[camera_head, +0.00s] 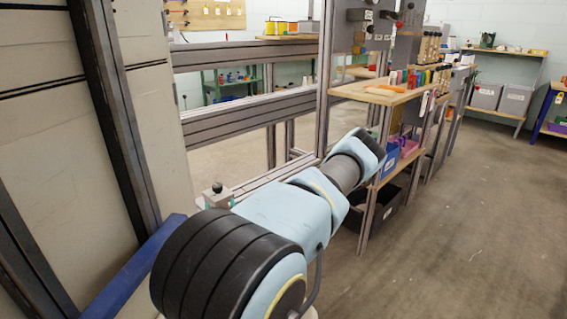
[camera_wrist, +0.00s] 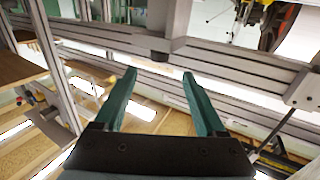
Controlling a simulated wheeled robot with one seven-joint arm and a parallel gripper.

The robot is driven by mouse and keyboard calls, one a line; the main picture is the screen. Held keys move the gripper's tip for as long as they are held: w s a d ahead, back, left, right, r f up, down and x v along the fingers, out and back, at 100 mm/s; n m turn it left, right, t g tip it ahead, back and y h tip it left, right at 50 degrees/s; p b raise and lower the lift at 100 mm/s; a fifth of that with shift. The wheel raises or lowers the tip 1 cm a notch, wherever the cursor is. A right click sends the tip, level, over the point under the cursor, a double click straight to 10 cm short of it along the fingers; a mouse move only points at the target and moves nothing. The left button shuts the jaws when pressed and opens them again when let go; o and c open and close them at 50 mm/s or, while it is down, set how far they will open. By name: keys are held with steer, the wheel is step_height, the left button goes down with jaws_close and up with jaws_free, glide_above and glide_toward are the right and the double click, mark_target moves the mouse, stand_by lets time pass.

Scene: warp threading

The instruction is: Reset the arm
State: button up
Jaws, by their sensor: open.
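My gripper (camera_wrist: 158,78) shows in the wrist view with its two green fingers spread apart. Nothing is between the fingers. The fingers point toward a grey metal frame rail (camera_wrist: 245,75) that crosses the view. My arm (camera_head: 285,205), light blue and black, reaches forward in the head view, toward the shelf rack. The gripper itself cannot be made out in the head view.
A shelf rack (camera_head: 385,94) with coloured items and bins stands beyond my arm. Grey frame rails (camera_head: 245,115) run on the left. Grey bins (camera_head: 515,99) sit on a far shelf. The floor (camera_head: 470,230) at the right is clear.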

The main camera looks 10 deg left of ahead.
steer(key=w+d+f+n+g+h, duration=0.25)
steer(key=d+f+n+g, duration=0.2)
steer(key=d+g, duration=0.35)
steer(key=s+d+r+m+g+h, duration=0.4)
steer(key=d+r+m+h, duration=0.4)
steer(key=d, duration=0.6)
steer(key=s+d+r+m+g+y, duration=0.2)
steer(key=s+r+m, duration=0.3)
steer(key=r, duration=0.4)
step_height(320, 180, up, 27)
steer(key=n+p, duration=0.1)
steer(key=p, duration=2.6)
steer(key=shift+s+a, duration=0.15)
steer(key=shift+s, duration=0.25)
steer(key=shift+n+h, duration=0.25)
